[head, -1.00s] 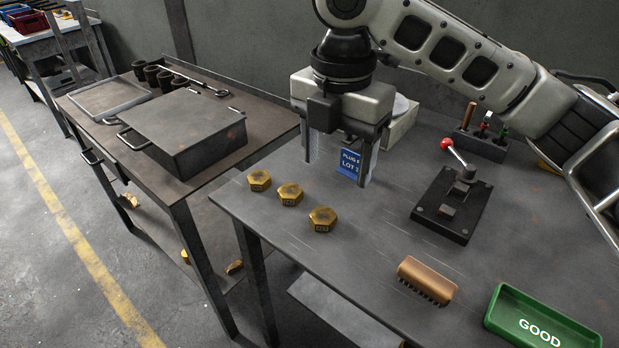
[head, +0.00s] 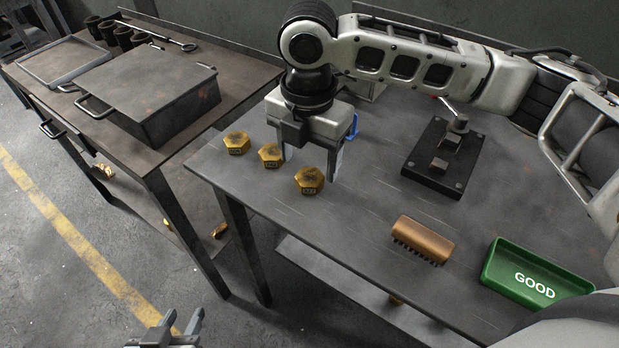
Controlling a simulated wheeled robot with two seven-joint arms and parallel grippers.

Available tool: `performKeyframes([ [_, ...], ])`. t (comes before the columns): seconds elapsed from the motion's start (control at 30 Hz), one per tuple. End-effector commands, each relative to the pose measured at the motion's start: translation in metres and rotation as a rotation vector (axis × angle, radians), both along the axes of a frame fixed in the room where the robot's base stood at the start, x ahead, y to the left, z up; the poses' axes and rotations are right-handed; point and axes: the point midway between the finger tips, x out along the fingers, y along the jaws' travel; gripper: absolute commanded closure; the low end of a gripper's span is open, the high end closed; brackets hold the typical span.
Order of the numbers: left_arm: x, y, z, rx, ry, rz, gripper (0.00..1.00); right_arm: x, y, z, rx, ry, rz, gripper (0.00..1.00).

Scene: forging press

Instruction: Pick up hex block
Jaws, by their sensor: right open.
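Three brass hex blocks lie in a slanting row near the left edge of the grey workbench (head: 350,235): a left one (head: 236,143), a middle one (head: 270,156) and a right one (head: 309,181). My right gripper (head: 308,166) is open and points down, just behind the right block in the picture. Its fingers appear on either side of that block's far edge, and it holds nothing. I cannot tell its exact height above the bench. My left gripper (head: 182,320) shows at the bottom left, off the bench, with its fingers apart and empty.
A black toggle clamp fixture (head: 443,160), a brown brush (head: 422,240) and a green GOOD tray (head: 535,276) stand on the bench. A blue sign (head: 352,127) is mostly hidden behind my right gripper. A side table (head: 60,105) holds a dark lidded box (head: 150,95).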

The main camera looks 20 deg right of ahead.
Motion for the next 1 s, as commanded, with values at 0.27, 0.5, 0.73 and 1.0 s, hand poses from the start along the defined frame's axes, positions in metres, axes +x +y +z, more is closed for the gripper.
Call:
performKeyframes([
  [0.27,0.001,0.0,-0.001,-0.002,-0.001,0.001,0.64,-0.001,0.001,-0.038,-0.003,0.002,-0.001,0.35],
  [0.5,0.001,-0.001,0.0,-0.005,-0.002,0.003,0.64,-0.001,0.001,-0.04,-0.001,0.0,0.0,0.35],
  [0.73,0.001,-0.001,0.0,-0.004,-0.002,0.004,0.64,-0.001,0.001,-0.04,-0.001,0.0,0.0,0.9],
  [1.0,0.001,-0.001,0.0,-0.004,-0.003,0.004,0.64,-0.001,0.001,-0.038,-0.001,-0.001,0.0,0.93],
])
